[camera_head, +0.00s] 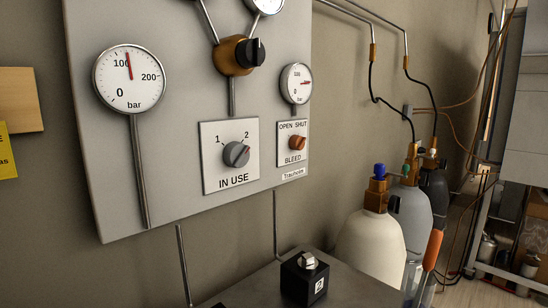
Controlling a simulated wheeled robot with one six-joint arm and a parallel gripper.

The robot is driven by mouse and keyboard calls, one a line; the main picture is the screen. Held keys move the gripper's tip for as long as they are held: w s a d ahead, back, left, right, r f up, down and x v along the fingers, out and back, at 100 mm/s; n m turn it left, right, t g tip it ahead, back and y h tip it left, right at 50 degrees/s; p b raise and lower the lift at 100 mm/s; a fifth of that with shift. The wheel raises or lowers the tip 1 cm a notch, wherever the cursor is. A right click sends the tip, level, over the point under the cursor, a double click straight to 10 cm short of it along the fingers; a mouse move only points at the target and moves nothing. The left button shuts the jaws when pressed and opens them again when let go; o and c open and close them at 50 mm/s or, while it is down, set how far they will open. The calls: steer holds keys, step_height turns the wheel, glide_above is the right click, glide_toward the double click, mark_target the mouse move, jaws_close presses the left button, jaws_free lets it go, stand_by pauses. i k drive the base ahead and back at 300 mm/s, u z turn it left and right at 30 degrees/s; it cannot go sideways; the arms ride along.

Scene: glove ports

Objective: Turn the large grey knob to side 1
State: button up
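The large grey knob (236,154) sits on a white plate (216,183) marked IN USE, on the grey wall panel. The plate has a 1 at the knob's upper left and a 2 at its upper right. A small red mark shows on the knob's right part, and the knob looks turned toward the 2 side. Nothing touches the knob or covers it. My gripper is not in view.
A smaller orange knob (297,143) marked BLEED sits right of the grey one; a black knob (252,52) is above. Gauges (129,79) and pipes stand out from the panel. Below are a black block (304,279) and gas cylinders (371,245).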

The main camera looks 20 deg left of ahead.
mark_target(235, 155)
steer(key=k, duration=0.6)
steer(key=u, duration=0.9)
steer(key=i, duration=0.5)
steer(key=u, duration=0.05)
